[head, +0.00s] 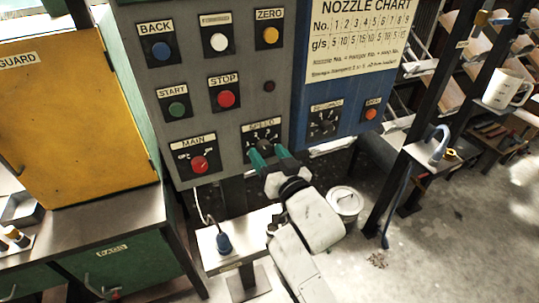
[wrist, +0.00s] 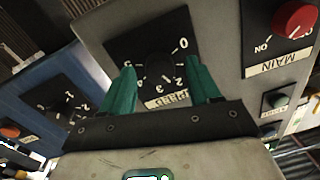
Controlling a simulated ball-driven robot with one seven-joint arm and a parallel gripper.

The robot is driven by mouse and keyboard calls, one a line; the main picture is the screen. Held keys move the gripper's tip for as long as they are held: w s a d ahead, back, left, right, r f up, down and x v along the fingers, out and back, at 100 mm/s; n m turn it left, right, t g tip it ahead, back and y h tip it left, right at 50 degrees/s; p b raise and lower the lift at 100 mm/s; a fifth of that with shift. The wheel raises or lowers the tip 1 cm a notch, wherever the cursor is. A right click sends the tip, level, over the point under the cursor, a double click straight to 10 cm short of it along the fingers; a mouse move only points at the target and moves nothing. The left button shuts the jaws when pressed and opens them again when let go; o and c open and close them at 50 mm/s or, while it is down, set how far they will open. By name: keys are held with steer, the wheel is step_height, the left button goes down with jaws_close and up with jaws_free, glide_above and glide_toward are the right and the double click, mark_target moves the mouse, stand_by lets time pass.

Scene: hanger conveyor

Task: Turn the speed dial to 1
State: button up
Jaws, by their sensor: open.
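The speed dial (head: 264,143) is a dark knob on a black plate labelled SPEED, low on the grey control panel. In the wrist view the dial (wrist: 158,66) appears upside down, with numerals around it; the pointer's setting is too dark to read. My gripper (head: 268,155) is open at the dial. Its two green fingers stand on either side of the knob in the wrist view (wrist: 162,78), with a gap between them. I cannot tell whether they touch the knob or the plate.
The red MAIN switch (head: 200,164) sits left of the dial, and the red STOP button (head: 226,98) is above. Another dial (head: 324,120) and an orange button (head: 370,114) are on the blue panel to the right. A small shelf (head: 235,243) stands below.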

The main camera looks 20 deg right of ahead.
steer(key=c, duration=1)
steer(key=shift+c, duration=0.2)
steer(key=n+p, duration=0.1)
steer(key=n, duration=0.3)
steer(key=shift+r+n+p, duration=0.1)
steer(key=shift+n+p, duration=0.2)
steer(key=shift+p, duration=0.1)
steer(key=shift+n+p, duration=0.65)
steer(key=shift+n, duration=1.25)
steer(key=o, duration=1)
